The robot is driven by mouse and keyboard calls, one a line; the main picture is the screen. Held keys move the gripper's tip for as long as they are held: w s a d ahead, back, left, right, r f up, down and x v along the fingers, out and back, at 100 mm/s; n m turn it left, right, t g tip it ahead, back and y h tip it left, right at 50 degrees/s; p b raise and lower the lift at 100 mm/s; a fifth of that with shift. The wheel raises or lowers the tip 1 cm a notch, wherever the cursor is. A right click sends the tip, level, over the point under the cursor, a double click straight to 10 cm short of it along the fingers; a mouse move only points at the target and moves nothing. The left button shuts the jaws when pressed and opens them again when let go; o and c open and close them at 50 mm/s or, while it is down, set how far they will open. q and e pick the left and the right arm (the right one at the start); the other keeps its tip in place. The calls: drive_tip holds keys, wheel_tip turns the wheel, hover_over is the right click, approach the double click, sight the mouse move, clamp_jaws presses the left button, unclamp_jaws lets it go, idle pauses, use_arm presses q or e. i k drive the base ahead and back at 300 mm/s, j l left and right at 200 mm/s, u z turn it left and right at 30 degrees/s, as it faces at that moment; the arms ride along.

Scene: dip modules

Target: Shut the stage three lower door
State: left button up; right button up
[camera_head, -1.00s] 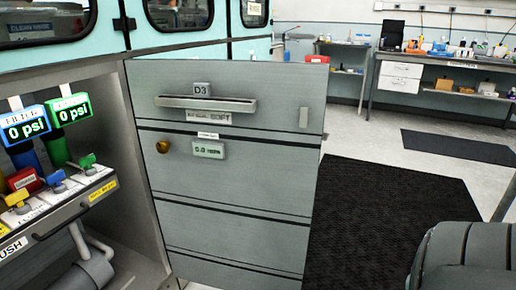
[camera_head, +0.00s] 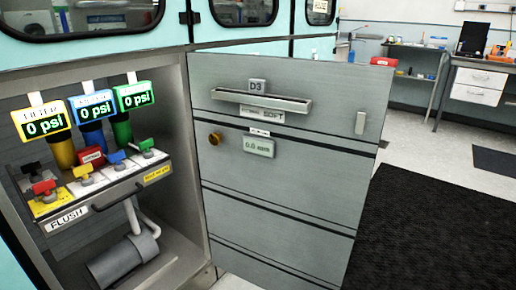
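A grey lower door (camera_head: 290,190) labelled D3 fills the middle of the head view. It stands open, swung out from the cabinet, with its left edge beside the open compartment (camera_head: 185,250). The door carries a horizontal bar handle (camera_head: 262,101) near its top, a small upright tab (camera_head: 360,122) near its right edge, a brass knob (camera_head: 214,138) and a small display (camera_head: 258,146). Its bottom right part runs out of the picture. Neither of my grippers is in view.
Inside the compartment are yellow, blue and green gauges reading 0 psi, a valve panel (camera_head: 105,186) and a grey cylinder (camera_head: 124,262). A black mat (camera_head: 440,235) lies on the floor right of the door. Workbenches (camera_head: 476,84) stand at the back right.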

sight(290, 220)
drive_tip(key=i+l+u, duration=0.25)
drive_tip(key=l+u, duration=0.2)
drive_tip(key=l, duration=0.25)
drive_tip(key=i+l+u, duration=0.15)
drive_tip(key=l+u, duration=0.25)
drive_tip(key=l, duration=0.4)
drive_tip(key=l+u, duration=0.45)
drive_tip(key=l, duration=0.35)
drive_tip(key=k+l+u, duration=0.1)
drive_tip(key=l+u, duration=0.35)
drive_tip(key=l, duration=0.35)
drive_tip(key=l+u, duration=0.3)
drive_tip(key=l, duration=0.25)
drive_tip(key=l+u, duration=0.3)
drive_tip(key=l, duration=0.25)
drive_tip(key=l+u, duration=0.4)
drive_tip(key=l, duration=0.5)
drive_tip(key=k+l, duration=0.15)
drive_tip(key=l+u, duration=0.05)
drive_tip(key=l, duration=0.05)
